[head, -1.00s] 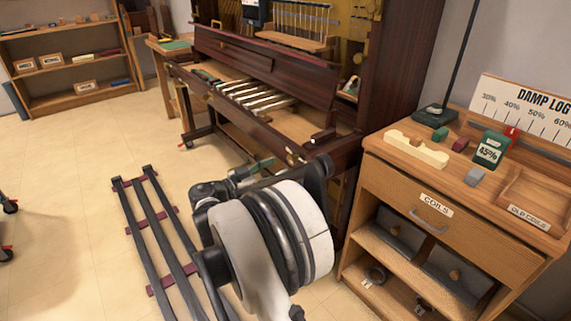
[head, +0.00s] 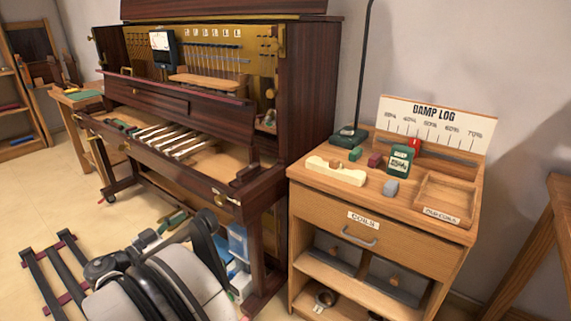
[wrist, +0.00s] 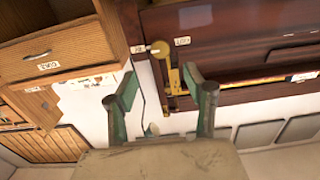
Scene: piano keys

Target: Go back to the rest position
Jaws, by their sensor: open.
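My gripper (wrist: 163,95) shows in the wrist view with two green-grey fingers spread apart, nothing between them. In the head view my arm is folded low at the bottom left, and green finger parts of the gripper (head: 162,230) show small in front of the piano's lower right side. The upright piano (head: 300,90) stands behind it, with its front open. Several pale keys (head: 170,138) lie in its key bed, with empty space beside them. The wrist view is tilted and shows the piano's dark red wood (wrist: 240,60) at the right.
A wooden cabinet (head: 320,215) stands right of the piano. On it are a cream wooden piece (head: 336,171), a green meter (head: 400,160), small blocks and a damp log board (head: 436,122). A wooden table (head: 535,240) edges in at the right.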

